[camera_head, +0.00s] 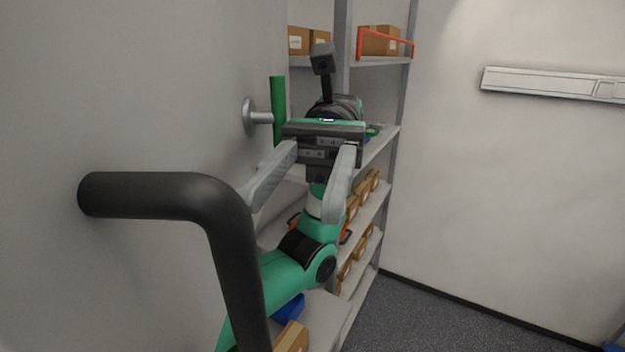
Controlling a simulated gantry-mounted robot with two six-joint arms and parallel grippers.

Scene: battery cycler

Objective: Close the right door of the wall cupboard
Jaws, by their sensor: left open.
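A large pale grey panel (150,80) fills the left of the view; it looks like a cupboard door seen at a steep angle, but I cannot tell for sure that it is the right door. A green upright bar handle (278,100) on a round silver mount (251,117) stands out from it. My left gripper (294,206) is open, with its two grey fingers spread and nothing seen between them. It is just below and right of the green handle in the picture; contact cannot be told. My right gripper is out of view.
A thick black bent bar (165,195) crosses the near left foreground. Behind my gripper stands a grey shelf rack (388,190) with cardboard boxes (372,187) and a blue bin (289,308). A white wall unit (550,84) hangs at right.

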